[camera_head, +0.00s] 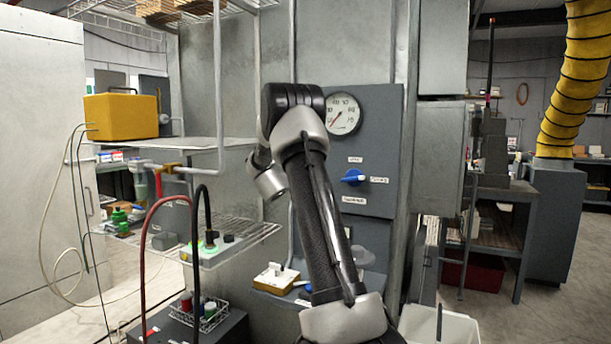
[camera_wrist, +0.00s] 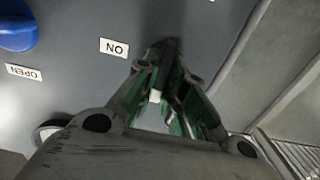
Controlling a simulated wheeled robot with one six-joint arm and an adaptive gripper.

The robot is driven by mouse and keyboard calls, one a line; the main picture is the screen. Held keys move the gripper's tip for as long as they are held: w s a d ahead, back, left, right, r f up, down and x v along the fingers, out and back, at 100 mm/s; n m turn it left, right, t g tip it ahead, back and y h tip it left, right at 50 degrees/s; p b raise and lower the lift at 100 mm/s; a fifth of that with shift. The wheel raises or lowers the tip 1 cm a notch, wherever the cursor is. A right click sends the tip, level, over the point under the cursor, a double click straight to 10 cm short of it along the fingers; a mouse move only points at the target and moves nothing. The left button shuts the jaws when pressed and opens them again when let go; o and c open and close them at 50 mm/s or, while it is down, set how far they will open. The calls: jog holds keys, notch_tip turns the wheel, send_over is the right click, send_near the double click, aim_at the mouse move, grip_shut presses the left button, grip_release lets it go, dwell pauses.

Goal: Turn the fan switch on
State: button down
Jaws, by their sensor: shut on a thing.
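The grey control panel (camera_head: 378,130) stands ahead, and its face also fills much of the wrist view (camera_wrist: 75,75). My gripper (camera_wrist: 168,55) shows in the wrist view with its green-lined fingers against the panel, next to a white label (camera_wrist: 114,48) reading ON, upside down. The fingers are shut on a small dark part at their tips, which appears to be the fan switch. In the head view my arm covers the gripper and this part of the panel.
A blue knob (camera_head: 353,176) sits on the panel, right of my arm, below a round gauge (camera_head: 343,114). Wire shelves (camera_head: 235,240) stand to the left with a yellow box (camera_head: 121,116) on the upper one. A white bin (camera_head: 440,326) stands low at right.

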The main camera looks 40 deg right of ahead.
jog(key=shift+m, duration=0.3)
jog(key=shift+s+d+f+m, duration=0.1)
jog(key=shift+s+f+m, duration=0.05)
jog(key=shift+m, duration=2.7)
jog(key=shift+s+f+m, duration=0.1)
jog(key=shift+f+m, duration=0.05)
jog(key=shift+m, duration=2.75)
jog(key=shift+s+d+f+m, duration=0.1)
jog(key=shift+s+f+m, duration=0.05)
jog(key=shift+m, duration=2.7)
jog(key=c, duration=1.5)
grip_release()
jog(key=shift+a, duration=0.1)
